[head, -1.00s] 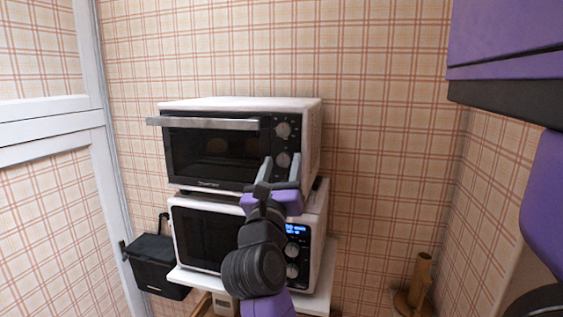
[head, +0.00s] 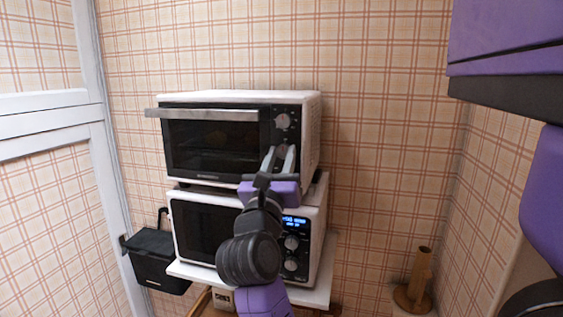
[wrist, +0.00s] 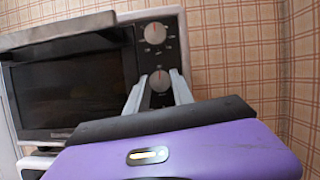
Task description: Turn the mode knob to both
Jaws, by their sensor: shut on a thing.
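A white toaster oven (head: 238,98) with a dark glass door stands on top of a microwave. Its black control strip on the right carries two round knobs, an upper knob (head: 283,121) and a lower knob (head: 281,150). My gripper (head: 279,152) is at the lower knob, its two fingers on either side of it, shut on it. In the wrist view the lower knob (wrist: 160,81) shows between the fingertips, and the upper knob (wrist: 155,33) is clear above. The knob labels are too small to read.
The white microwave (head: 314,225) sits below on a white shelf (head: 318,296), with a lit blue display. A black bin (head: 158,262) is at the lower left. A wooden holder (head: 413,283) stands at the lower right. A white door frame is at left.

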